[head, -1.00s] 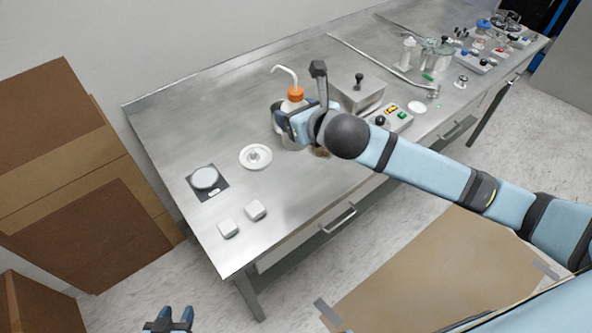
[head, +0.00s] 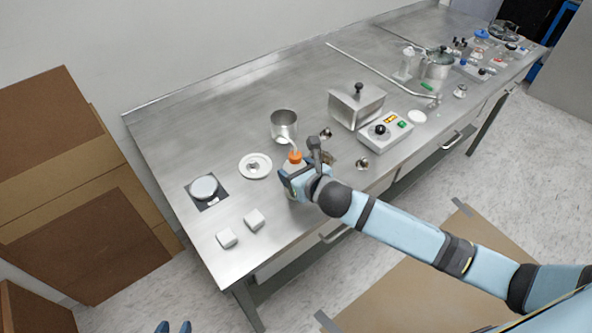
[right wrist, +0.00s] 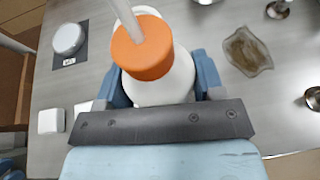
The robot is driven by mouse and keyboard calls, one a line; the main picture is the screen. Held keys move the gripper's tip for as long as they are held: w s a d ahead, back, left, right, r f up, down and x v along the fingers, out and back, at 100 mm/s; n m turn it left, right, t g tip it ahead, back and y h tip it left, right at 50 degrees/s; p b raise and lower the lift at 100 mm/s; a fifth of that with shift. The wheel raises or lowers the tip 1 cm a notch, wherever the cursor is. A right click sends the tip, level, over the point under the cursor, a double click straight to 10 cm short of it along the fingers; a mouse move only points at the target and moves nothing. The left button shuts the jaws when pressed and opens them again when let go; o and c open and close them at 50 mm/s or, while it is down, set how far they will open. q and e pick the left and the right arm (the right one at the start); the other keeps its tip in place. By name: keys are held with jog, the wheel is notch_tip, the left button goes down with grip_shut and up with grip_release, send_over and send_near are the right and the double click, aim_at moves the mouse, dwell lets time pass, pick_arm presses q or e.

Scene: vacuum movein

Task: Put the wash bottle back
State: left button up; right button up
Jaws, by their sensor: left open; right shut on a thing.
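The wash bottle (head: 295,157) is white with an orange cap and a bent pale spout. My right gripper (head: 291,182) is shut around its body near the front edge of the steel bench. In the right wrist view the bottle (right wrist: 168,88) sits between the two blue fingers, cap toward the camera. I cannot tell whether its base touches the bench. My left gripper (head: 174,328) is open and empty at the bottom edge of the head view, mostly cut off.
To the right are a metal box (head: 356,104) and a control unit (head: 386,133). The bench's back left is clear.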

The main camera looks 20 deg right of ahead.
jog(key=o, duration=0.7)
jog(key=shift+f, duration=0.1)
jog(key=shift+c, duration=0.2)
